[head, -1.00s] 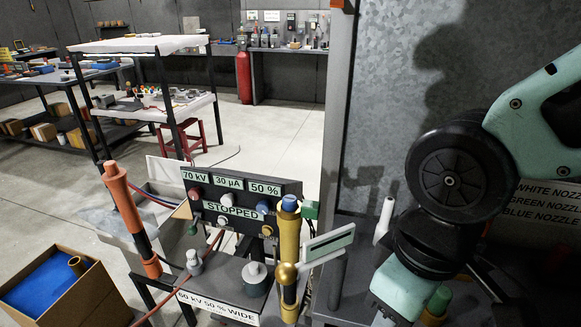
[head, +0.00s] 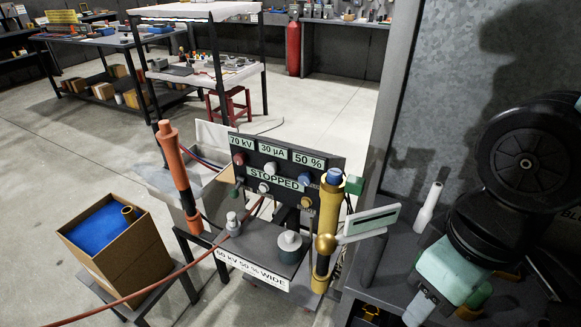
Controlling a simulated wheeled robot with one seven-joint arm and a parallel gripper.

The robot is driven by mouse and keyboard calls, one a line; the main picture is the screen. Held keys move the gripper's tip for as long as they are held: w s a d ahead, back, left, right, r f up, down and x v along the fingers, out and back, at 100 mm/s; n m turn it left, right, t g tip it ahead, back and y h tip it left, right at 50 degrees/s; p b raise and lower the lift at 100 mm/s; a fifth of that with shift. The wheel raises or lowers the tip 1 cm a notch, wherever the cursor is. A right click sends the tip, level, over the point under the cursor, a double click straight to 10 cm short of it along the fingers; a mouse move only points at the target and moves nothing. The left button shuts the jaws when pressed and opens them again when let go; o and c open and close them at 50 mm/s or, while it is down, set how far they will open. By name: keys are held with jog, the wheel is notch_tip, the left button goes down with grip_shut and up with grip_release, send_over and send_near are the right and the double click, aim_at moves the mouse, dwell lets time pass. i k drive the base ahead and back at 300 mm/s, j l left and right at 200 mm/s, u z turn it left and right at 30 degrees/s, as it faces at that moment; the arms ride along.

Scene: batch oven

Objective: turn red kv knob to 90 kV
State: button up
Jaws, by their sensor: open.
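The red kV knob (head: 239,158) is at the upper left of the dark control panel (head: 325,172), under the display reading 70 kV (head: 241,142). Beside it are displays reading 30 µA (head: 273,152) and 50 % (head: 308,162), with a white knob (head: 271,168) and a blue knob (head: 305,180) below them. A label lower on the panel reads STOPPED (head: 274,179). My arm comes down at the right, well apart from the panel, and runs out of the bottom edge. My gripper itself is not visible.
An orange column (head: 174,165) stands left of the panel, and a yellow column (head: 329,215) stands close at its right. A grey dial (head: 289,247) and a sign reading 60 kV 50 % WIDE (head: 251,271) are in front. A cardboard box (head: 135,250) stands left.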

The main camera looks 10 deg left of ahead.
aim_at(240, 159)
jog(key=i+j+u, duration=0.15)
jog(key=j, duration=0.25)
jog(key=i+j, duration=0.15)
jog(key=j, duration=0.25)
jog(key=i+j+z, duration=0.15)
jog(key=j, duration=0.2)
